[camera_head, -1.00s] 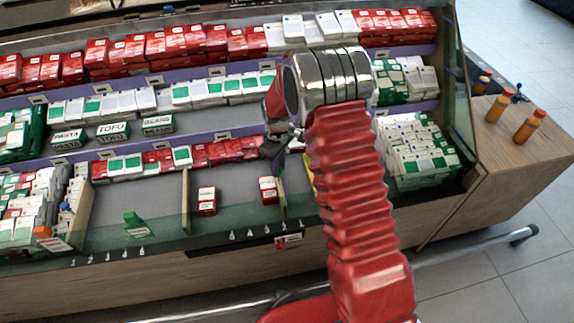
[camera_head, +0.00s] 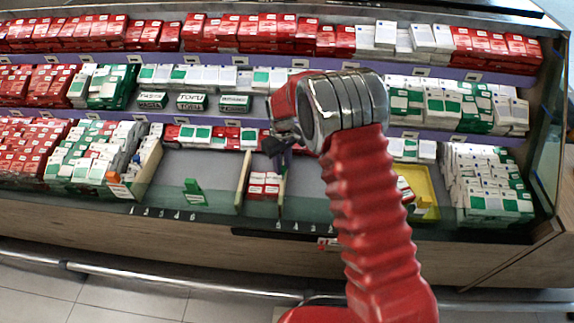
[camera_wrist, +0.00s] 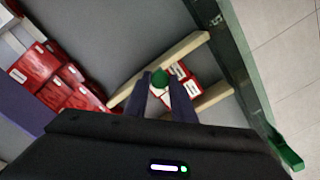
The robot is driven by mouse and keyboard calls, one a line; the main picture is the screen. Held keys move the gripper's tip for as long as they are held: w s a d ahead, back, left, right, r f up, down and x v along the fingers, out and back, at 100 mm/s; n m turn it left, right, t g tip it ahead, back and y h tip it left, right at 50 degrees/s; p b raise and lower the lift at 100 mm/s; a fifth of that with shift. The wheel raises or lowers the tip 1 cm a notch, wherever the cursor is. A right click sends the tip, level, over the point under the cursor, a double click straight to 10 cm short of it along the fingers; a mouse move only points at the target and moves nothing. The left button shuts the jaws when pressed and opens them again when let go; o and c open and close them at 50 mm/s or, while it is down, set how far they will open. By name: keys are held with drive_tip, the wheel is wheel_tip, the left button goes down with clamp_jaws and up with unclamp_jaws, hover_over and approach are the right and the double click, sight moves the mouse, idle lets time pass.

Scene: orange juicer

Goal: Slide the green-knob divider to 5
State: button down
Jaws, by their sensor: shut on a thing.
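My gripper (camera_head: 278,148) is shut on the green knob (camera_wrist: 159,77) of a pale wooden divider; the knob shows between the two fingers in the wrist view. In the head view this divider (camera_head: 283,186) stands at the left end of a row of small numbers (camera_head: 302,228) on the front edge. The digits are too small to read surely. A second wooden divider (camera_head: 243,182) stands a short way to its left. Small red boxes (camera_head: 264,184) sit packed between the two dividers and also show in the wrist view (camera_wrist: 182,76).
A green bracket (camera_head: 193,192) stands in the empty bay to the left. A yellow tray (camera_head: 424,192) lies to the right behind my arm. Red and white boxes (camera_head: 210,135) line the back of the shelf. A dark green front rail (camera_wrist: 246,62) runs beside the dividers.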

drive_tip(key=shift+a, duration=0.35)
drive_tip(key=c, duration=1.8)
unclamp_jaws()
drive_tip(key=o, duration=0.3)
drive_tip(key=shift+d, duration=0.1)
drive_tip(key=shift+r, duration=0.1)
wheel_tip(320, 180, up, 14)
drive_tip(key=shift+f, duration=0.2)
drive_tip(key=shift+w, duration=0.1)
